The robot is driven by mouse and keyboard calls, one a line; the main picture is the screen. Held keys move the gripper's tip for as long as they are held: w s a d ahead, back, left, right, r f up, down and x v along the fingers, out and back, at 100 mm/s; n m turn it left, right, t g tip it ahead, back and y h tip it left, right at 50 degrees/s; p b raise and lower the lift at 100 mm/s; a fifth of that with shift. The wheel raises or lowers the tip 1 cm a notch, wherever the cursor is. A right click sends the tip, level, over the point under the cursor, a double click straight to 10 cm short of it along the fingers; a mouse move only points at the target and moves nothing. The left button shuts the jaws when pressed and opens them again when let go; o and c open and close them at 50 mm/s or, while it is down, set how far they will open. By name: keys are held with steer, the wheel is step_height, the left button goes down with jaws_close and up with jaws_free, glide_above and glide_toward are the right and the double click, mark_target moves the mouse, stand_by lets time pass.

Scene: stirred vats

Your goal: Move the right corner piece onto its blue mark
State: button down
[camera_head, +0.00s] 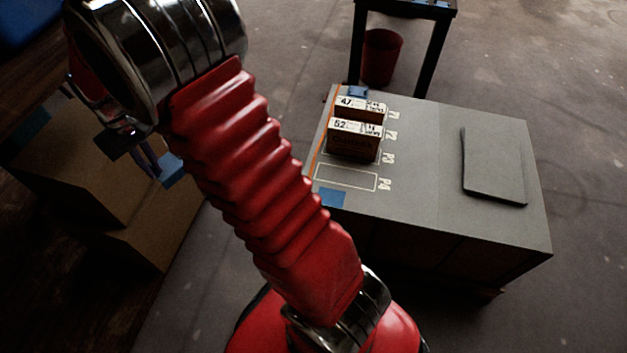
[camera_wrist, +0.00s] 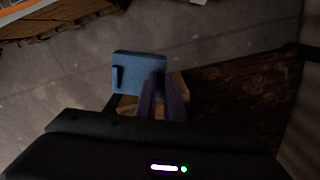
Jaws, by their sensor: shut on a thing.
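My gripper (camera_head: 152,160) is at the left of the head view, partly behind my arm, over cardboard boxes. It is shut on a blue corner piece (camera_head: 171,170). The wrist view shows the blue corner piece (camera_wrist: 138,72) at the ends of my gripper's fingers (camera_wrist: 161,98), clear of the grey bench. The flat blue mark (camera_head: 332,197) lies bare on the grey bench top, at the near left edge beside the empty P4 outline. Another blue piece (camera_head: 357,92) stands at the far end of the row, behind the box marked 47.
The grey bench (camera_head: 420,200) carries a box marked 47 (camera_head: 358,108), a box marked 52 (camera_head: 352,142) and a dark grey slab (camera_head: 493,165). An orange strip (camera_head: 321,140) runs along its left edge. A red bin (camera_head: 381,57) stands under a dark table. Cardboard boxes (camera_head: 75,160) lie at left.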

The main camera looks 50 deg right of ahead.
steer(key=shift+d, duration=0.15)
steer(key=s+d+f+m, duration=0.35)
steer(key=d+f, duration=0.35)
steer(key=d, duration=0.4)
steer(key=s+d+f+m, duration=0.35)
steer(key=d+f, duration=0.35)
steer(key=d, duration=0.5)
steer(key=s+d+f+m, duration=0.3)
steer(key=s+d+f, duration=0.2)
steer(key=s, duration=0.4)
steer(key=s+d+f+m, duration=0.3)
steer(key=s+d+f, duration=0.3)
steer(key=s+d, duration=0.2)
steer(key=shift+s+d+f, duration=0.2)
steer(key=shift+s, duration=0.3)
steer(key=shift+f, duration=4.3)
